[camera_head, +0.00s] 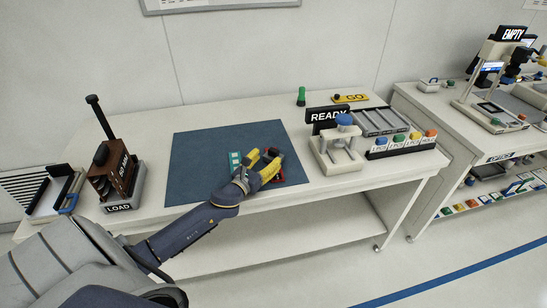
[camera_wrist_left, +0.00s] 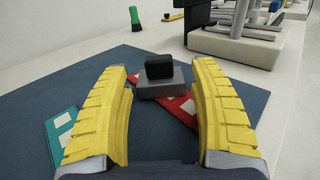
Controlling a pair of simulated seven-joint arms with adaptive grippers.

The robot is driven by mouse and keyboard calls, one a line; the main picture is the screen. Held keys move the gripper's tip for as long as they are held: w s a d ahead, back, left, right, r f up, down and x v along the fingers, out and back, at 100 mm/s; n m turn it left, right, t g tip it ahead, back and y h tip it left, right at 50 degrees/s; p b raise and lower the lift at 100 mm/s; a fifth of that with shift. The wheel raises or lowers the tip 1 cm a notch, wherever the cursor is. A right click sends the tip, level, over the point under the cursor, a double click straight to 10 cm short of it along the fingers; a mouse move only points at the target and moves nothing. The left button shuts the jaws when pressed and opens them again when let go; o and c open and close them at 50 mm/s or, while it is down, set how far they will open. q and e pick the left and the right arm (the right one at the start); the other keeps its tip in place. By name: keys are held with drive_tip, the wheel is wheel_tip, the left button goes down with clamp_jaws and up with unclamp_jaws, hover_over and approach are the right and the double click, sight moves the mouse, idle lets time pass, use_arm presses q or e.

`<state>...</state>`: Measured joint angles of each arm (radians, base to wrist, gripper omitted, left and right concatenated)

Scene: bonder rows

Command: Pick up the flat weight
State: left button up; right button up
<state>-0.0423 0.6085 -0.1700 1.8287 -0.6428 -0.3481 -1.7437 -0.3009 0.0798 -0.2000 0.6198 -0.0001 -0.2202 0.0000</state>
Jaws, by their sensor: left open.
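The flat weight (camera_wrist_left: 160,88) is a grey block with a black knob on top. In the left wrist view it stands upright on a red card (camera_wrist_left: 182,110) on the blue mat (camera_wrist_left: 230,82). In the head view the weight (camera_head: 272,153) shows small and dark beside the yellow fingers. My left gripper (camera_head: 264,163) is open and low over the mat's right part. In the wrist view its fingers lie left and right of the weight, which appears centred just beyond the fingertips, with no contact visible. My right gripper is not in view.
A teal card (camera_wrist_left: 62,125) lies left of the gripper. The READY station (camera_head: 338,160) stands right of the mat, with a tray of coloured blocks (camera_head: 400,143). The LOAD box (camera_head: 118,178) stands at the left. The mat's left half (camera_head: 195,165) is clear.

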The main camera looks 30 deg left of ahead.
sight(272, 152)
use_arm(q)
drive_tip(key=w, duration=0.3)
drive_tip(key=shift+w+a+r, duration=0.1)
drive_tip(key=shift+w+r, duration=0.05)
drive_tip(key=shift+w, duration=0.95)
drive_tip(key=shift+c, duration=0.3)
clamp_jaws()
